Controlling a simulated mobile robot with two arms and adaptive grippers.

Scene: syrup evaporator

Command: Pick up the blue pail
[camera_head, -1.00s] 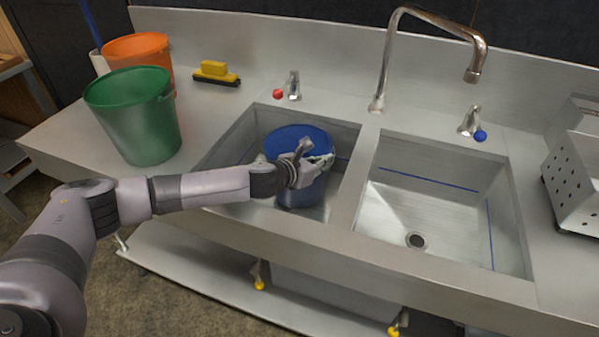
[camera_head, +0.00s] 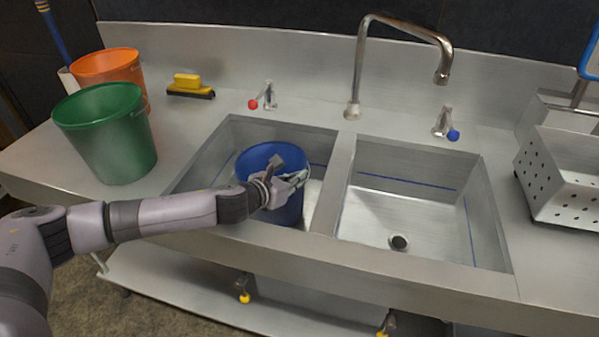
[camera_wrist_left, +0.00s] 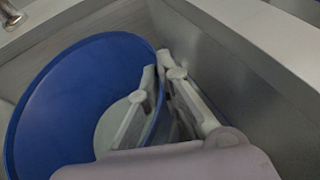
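The blue pail (camera_head: 288,212) is in the left sink basin (camera_head: 222,160), upright, near its front right. I cannot tell if its base touches the basin floor. My left gripper (camera_head: 290,170) reaches over the front edge to the pail's rim. In the left wrist view, the pail (camera_wrist_left: 60,100) fills the left side, and my left gripper's fingertips (camera_wrist_left: 156,72) are close together with the rim between them, one finger inside and one outside. The gripper looks shut on the rim. My right gripper is not in view.
A green pail (camera_head: 112,140) and an orange pail (camera_head: 112,68) stand on the left counter, by a yellow brush (camera_head: 188,84). A tall faucet (camera_head: 354,75) rises behind the basins. The right basin (camera_head: 400,215) is empty. A perforated metal box (camera_head: 560,175) stands at right.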

